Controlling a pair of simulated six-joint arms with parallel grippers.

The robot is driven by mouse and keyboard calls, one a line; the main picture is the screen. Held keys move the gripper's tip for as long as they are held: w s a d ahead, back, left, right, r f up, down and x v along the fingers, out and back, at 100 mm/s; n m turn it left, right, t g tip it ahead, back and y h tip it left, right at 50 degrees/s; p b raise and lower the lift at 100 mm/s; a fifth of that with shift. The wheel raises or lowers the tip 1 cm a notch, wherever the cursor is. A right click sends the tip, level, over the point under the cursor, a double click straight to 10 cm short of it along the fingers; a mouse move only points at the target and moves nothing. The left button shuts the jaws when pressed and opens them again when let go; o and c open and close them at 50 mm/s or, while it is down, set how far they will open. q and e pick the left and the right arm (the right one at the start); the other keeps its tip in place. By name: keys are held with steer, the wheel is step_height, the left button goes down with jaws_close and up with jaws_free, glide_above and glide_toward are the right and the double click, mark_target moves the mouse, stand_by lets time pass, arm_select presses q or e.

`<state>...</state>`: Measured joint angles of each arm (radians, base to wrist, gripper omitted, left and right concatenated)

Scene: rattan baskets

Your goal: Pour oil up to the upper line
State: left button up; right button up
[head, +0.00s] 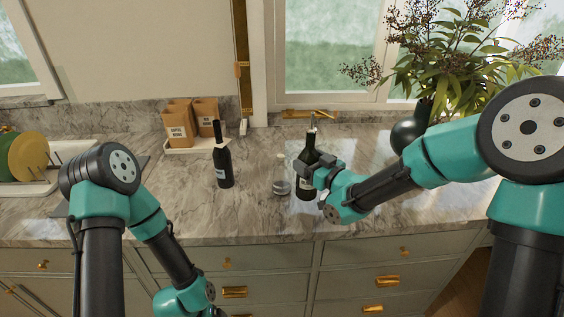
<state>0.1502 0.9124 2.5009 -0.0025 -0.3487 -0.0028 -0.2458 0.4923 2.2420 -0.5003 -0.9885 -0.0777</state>
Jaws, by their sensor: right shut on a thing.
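A dark bottle (308,155) with a pale label and a thin metal pourer stands upright on the marble counter. My right gripper (311,176) is shut on it from the right side and covers part of the bottle. A small clear glass vessel (281,186) with a narrow neck stands just left of that bottle, apart from it. Its lines and any liquid inside are too small to tell. A second dark bottle (223,165) with a black top and pale label stands further left. My left arm hangs at the bottom left, and its gripper is out of view.
Brown paper packages (178,131) stand on a white tray (190,148) at the back. Plates in a rack (27,157) are at the far left. A dark round vase (405,136) with a leafy plant is back right. The marble counter (252,215) is clear in front.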

steer(key=s+a+f+n+g+y, duration=0.1)
steer(key=a+f+n+g+y, duration=0.3)
steer(key=a+g, duration=0.6)
steer(key=shift+a+n+y, duration=0.15)
steer(key=shift+n+y, duration=0.85)
steer(key=shift+n, duration=0.9)
steer(key=shift+s+m, duration=0.25)
steer(key=shift+m, duration=0.05)
steer(key=shift+s+a+f+m+y, duration=0.15)
steer(key=shift+s+f+m, duration=0.4)
steer(key=shift+m, duration=1.1)
steer(key=shift+s+a+f+m+y, duration=0.1)
steer(key=shift+s+a+f+m, duration=0.15)
steer(key=shift+s+m, duration=0.95)
steer(key=shift+s+a+f+m+y, duration=0.1)
steer(key=shift+s+f+m, duration=0.25)
steer(key=shift+m, duration=1.7)
steer(key=shift+s+a+f+m, duration=0.1)
steer(key=shift+s+f+m, duration=0.15)
steer(key=shift+m, duration=0.15)
steer(key=shift+s+a+f+m, duration=0.15)
steer(key=shift+s+f+m, duration=0.3)
steer(key=shift+f+m, duration=0.35)
